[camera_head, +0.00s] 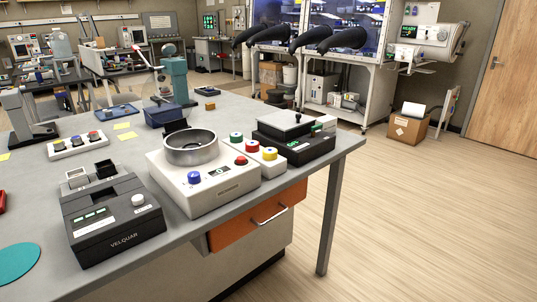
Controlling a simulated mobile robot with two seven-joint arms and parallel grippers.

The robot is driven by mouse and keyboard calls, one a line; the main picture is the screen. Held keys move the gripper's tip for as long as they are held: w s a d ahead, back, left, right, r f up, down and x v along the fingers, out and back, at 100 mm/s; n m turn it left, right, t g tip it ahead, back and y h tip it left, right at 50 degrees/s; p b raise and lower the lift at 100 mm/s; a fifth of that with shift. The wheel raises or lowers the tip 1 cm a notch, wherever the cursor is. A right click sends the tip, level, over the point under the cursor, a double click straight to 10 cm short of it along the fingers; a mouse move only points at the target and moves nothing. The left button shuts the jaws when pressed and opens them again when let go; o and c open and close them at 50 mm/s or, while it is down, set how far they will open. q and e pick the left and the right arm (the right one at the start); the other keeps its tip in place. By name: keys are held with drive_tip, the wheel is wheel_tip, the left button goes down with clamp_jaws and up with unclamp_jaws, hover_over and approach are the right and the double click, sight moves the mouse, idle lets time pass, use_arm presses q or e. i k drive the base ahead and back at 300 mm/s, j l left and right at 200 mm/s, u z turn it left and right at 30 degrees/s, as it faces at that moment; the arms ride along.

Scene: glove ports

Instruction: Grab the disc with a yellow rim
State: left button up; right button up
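I cannot make out a disc with a yellow rim in the head view. A flat teal disc (16,263) lies on the grey bench top (120,262) at the lower left, partly cut off by the frame edge; no yellow rim shows on it. Neither my left nor my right gripper is in view.
The bench holds a black VELQUAR device (108,222), a white machine with a round metal bowl (222,192), a button box (250,148) and a black scale-like device (294,140). Glove ports with black gloves (342,40) stand behind. Open floor (430,220) lies at right.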

sight(270, 153)
drive_tip(key=u, duration=0.35)
drive_tip(key=i+l+u, duration=0.1)
drive_tip(key=l+u, duration=0.55)
drive_tip(key=i+l+u, duration=0.15)
drive_tip(key=l, duration=0.7)
drive_tip(key=l+u, duration=0.2)
drive_tip(key=l, duration=0.6)
